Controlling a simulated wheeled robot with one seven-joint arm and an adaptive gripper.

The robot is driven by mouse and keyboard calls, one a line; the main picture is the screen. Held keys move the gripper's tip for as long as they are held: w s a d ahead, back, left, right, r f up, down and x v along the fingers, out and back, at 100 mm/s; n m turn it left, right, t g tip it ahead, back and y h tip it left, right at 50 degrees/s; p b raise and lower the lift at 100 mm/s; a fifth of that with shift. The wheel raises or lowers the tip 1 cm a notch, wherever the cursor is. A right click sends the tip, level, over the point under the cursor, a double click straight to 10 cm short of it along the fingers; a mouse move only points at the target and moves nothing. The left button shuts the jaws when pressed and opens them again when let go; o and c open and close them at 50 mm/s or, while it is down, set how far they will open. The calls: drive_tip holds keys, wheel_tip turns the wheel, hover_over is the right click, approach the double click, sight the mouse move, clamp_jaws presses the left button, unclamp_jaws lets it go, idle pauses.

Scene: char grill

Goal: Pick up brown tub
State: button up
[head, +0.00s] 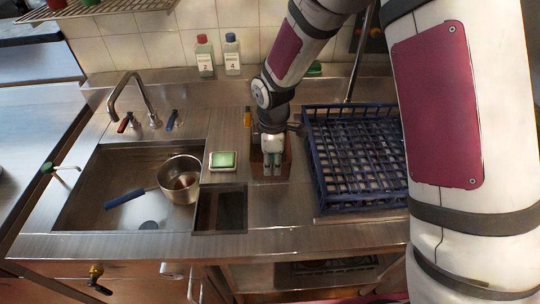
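The brown tub (286,162) stands on the steel counter between the sink and the blue rack, in the head view. It is mostly hidden behind my gripper; brown edges show on both sides of it. My gripper (272,171) points down at the tub from above, with its two fingertips over or inside it. The fingertips look near each other, but I cannot tell whether they are open, shut or touching the tub.
A blue rack (318,172) stands close on the right. On the left are a green sponge on a dish (222,160), a small recess (220,209) and a sink (95,185) holding a pot (180,182). Two bottles (204,55) (232,55) stand behind by the wall.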

sight(272, 174)
drive_tip(key=shift+w+f, duration=0.1)
drive_tip(key=shift+f, duration=1.4)
clamp_jaws()
